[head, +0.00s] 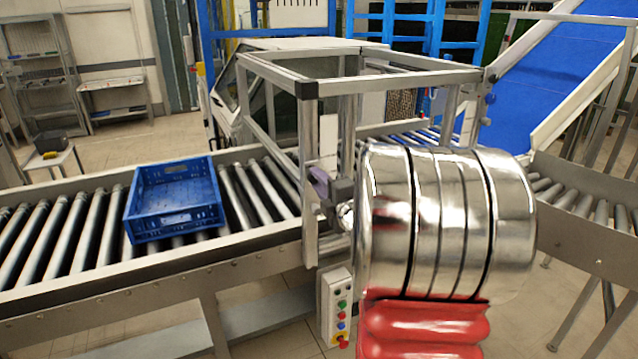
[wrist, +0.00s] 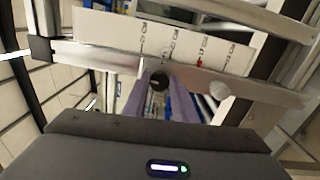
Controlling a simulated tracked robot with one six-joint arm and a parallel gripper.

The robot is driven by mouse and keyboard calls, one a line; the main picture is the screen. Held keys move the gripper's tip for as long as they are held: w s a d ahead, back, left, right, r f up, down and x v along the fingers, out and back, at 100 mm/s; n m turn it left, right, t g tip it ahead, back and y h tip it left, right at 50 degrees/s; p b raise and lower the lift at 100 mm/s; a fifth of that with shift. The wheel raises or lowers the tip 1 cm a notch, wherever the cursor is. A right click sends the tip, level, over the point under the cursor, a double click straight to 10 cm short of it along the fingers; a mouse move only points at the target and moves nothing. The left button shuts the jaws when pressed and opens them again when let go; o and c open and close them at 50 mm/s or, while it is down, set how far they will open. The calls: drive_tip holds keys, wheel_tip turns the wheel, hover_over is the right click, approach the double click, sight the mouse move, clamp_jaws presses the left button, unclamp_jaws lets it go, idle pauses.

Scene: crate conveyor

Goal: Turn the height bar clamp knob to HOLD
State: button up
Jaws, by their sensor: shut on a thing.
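The clamp knob (wrist: 158,81) is a small black round knob at the middle of the wrist view, in front of a metal bar. My gripper (wrist: 160,76) has its two purple fingers on either side of it, shut on it. In the head view my gripper (head: 321,183) is at the near upright of the metal frame, and my arm hides part of it. A white label plate (wrist: 150,38) with black marks and one red mark lies above the knob. Its lettering is too small to read, and I cannot tell the knob's setting.
A blue crate (head: 176,232) sits on the roller conveyor (head: 80,262) left of the metal frame (head: 392,72). A control box (head: 335,300) with coloured buttons hangs below the frame. A pale round knob (wrist: 219,90) is right of the fingers. A blue belt (head: 548,70) rises at the right.

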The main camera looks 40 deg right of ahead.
drive_tip(key=shift+a+f+n, duration=0.1)
drive_tip(key=shift+a+n, duration=0.1)
drive_tip(key=shift+n, duration=0.4)
drive_tip(key=o, duration=1)
drive_tip(key=shift+d, duration=0.1)
drive_tip(key=shift+o, duration=0.2)
drive_tip(key=shift+s, duration=0.1)
drive_tip(key=v, duration=1.3)
drive_tip(key=shift+s, duration=0.25)
